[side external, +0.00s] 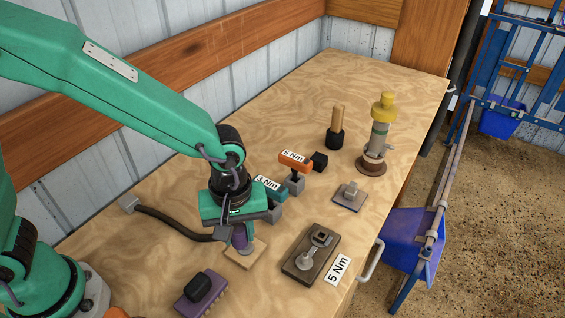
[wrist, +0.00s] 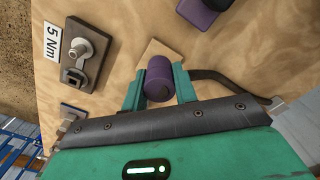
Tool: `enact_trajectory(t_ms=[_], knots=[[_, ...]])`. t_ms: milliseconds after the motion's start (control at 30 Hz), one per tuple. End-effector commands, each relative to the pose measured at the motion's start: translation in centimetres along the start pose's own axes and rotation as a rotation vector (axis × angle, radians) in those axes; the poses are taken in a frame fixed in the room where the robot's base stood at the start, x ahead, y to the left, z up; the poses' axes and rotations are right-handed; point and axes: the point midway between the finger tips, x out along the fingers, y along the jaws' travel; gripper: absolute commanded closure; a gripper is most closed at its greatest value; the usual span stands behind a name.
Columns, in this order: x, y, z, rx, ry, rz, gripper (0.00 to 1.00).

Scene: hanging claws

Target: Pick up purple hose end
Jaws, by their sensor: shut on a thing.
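The purple hose end (wrist: 159,80) is a short purple cylinder between the two green fingers of my gripper (wrist: 157,72) in the wrist view. The fingers are shut on it from both sides. In the side external view my gripper (side external: 238,229) points down and hides most of it; a purple bit (side external: 240,241) shows below. It is just over a pale wooden square (side external: 240,257); I cannot tell whether they touch. A dark hose (side external: 172,215) runs from a grey block (side external: 128,203) at left to the gripper.
A dark plate with a metal fitting (side external: 311,255) is at right, labelled 5 Nm. Teal (side external: 272,189) and orange (side external: 295,161) tools stand behind the gripper. A yellow-topped device (side external: 381,130) stands farther back.

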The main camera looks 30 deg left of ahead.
Motion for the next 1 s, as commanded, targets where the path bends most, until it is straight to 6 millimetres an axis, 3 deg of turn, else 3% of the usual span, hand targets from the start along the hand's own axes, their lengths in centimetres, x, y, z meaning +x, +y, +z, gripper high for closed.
enact_trajectory(t_ms=[200,500,1000], knots=[[-2.5,-1.3,3.9,0.005,0.0,0.003,0.94],[-4.7,-2.5,7.5,0.002,0.0,0.001,0.94],[-5.4,-2.9,8.6,-0.001,0.0,-0.001,0.94]])
